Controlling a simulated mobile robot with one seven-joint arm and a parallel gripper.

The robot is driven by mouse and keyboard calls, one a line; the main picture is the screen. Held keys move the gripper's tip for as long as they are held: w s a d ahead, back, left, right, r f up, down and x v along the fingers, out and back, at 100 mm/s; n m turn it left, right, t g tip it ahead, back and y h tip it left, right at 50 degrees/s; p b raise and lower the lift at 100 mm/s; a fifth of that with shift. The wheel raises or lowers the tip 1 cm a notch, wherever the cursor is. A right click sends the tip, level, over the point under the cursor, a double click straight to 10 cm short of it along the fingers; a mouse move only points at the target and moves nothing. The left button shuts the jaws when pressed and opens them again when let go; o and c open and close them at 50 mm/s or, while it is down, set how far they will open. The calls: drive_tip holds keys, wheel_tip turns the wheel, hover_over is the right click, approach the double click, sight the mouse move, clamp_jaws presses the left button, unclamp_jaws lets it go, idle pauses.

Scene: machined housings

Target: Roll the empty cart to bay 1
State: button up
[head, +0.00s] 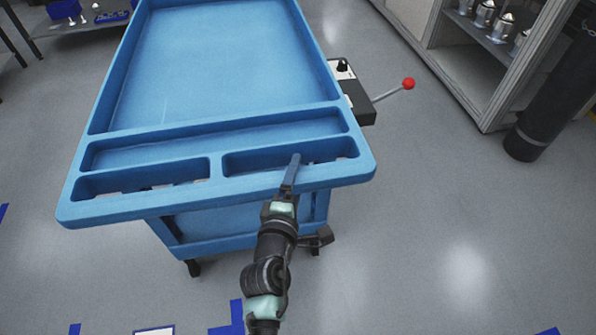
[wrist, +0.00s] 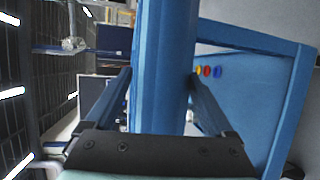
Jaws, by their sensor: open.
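The blue cart (head: 225,65) stands in front of me. Its top tray, long trough and two small front pockets look empty. My gripper (head: 292,168) reaches the cart's near edge at the right front pocket, with a finger over the rim. In the wrist view, the cart's blue rim (wrist: 166,60) runs between the two spread fingers of my gripper (wrist: 158,80). The right finger looks close to the rim or touching it; I cannot tell which. Bay 1 cannot be made out.
A black control box (head: 352,95) with a red-knobbed lever (head: 408,83) is at the cart's right side. Shelving (head: 480,60) with metal parts and a black cylinder (head: 545,110) stand at the right. Blue floor tape (head: 232,318) lies in front. Floor at right is clear.

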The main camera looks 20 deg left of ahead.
drive_tip(key=shift+x, duration=1.2)
clamp_jaws()
